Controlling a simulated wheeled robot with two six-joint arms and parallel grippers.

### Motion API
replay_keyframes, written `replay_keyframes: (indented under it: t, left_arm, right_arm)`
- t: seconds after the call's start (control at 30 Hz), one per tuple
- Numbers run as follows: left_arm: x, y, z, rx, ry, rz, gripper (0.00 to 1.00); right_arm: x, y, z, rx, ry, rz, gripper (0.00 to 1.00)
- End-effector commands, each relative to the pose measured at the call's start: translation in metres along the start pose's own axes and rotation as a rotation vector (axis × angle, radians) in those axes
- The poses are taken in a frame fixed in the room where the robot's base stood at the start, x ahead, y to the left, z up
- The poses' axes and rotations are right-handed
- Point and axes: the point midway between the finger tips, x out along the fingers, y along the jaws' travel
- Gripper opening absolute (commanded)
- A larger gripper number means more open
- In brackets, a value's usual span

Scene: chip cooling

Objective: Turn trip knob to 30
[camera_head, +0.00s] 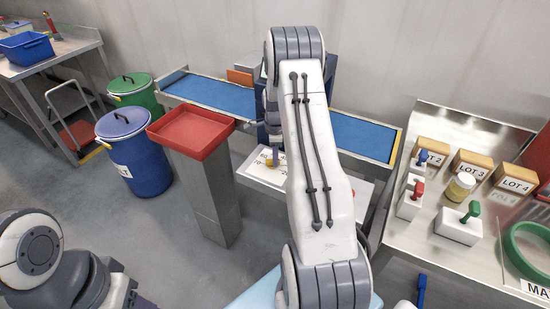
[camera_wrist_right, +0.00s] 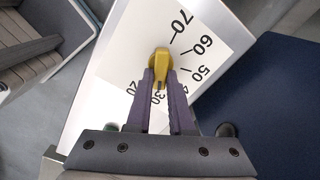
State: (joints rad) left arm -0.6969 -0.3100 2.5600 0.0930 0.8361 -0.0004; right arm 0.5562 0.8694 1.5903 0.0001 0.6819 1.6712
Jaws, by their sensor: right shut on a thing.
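The yellow trip knob (camera_wrist_right: 160,66) sits on a white dial plate (camera_wrist_right: 112,60) printed with black numbers; 20, 30, 50, 60 and 70 are readable in the right wrist view. The knob's narrow end, with a dark mark, points toward the 30. My right gripper (camera_wrist_right: 161,90) is shut on the knob, one purple finger on each side. In the head view the knob (camera_head: 271,161) and plate (camera_head: 255,172) are partly hidden by my right arm. Only links of my left arm show at the lower left; its gripper is not in view.
A blue conveyor (camera_head: 365,138) runs behind the dial. A red tray (camera_head: 190,130) on a pedestal stands to the left, with blue (camera_head: 137,165) and green (camera_head: 140,97) bins beyond. A metal table (camera_head: 405,240) with lot blocks and colored-handled stamps is at the right.

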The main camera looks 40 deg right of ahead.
Motion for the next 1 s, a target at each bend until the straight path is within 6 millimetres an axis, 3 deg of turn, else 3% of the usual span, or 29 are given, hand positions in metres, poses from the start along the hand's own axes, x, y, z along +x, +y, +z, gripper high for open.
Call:
replay_keyframes:
  t: [0.23, 0.27, 0.3, 0.33, 0.73, 1.0]
  left_arm:
    - [0.000, 0.000, 0.000, 0.000, 0.000, 0.000, 0.50]
    - [0.000, 0.000, 0.000, 0.000, 0.000, 0.000, 0.50]
    - [0.000, 0.000, 0.000, 0.000, 0.000, 0.000, 0.50]
    - [0.000, 0.000, 0.000, 0.000, 0.000, 0.000, 0.50]
    - [0.002, 0.000, 0.000, 0.000, 0.000, 0.000, 0.50]
    - [0.014, -0.001, 0.001, 0.000, 0.000, 0.000, 0.50]
  right_arm:
    - [-0.001, 0.000, -0.001, -0.001, 0.001, 0.001, 0.00]
    - [-0.001, 0.000, -0.001, -0.002, 0.001, 0.001, 0.31]
    - [-0.001, 0.000, -0.001, -0.002, 0.001, 0.001, 0.47]
    - [-0.001, 0.000, 0.000, -0.002, 0.001, 0.001, 0.50]
    - [-0.007, -0.001, 0.000, -0.002, 0.000, -0.002, 0.50]
    - [-0.056, -0.001, 0.000, -0.002, 0.000, -0.007, 0.50]
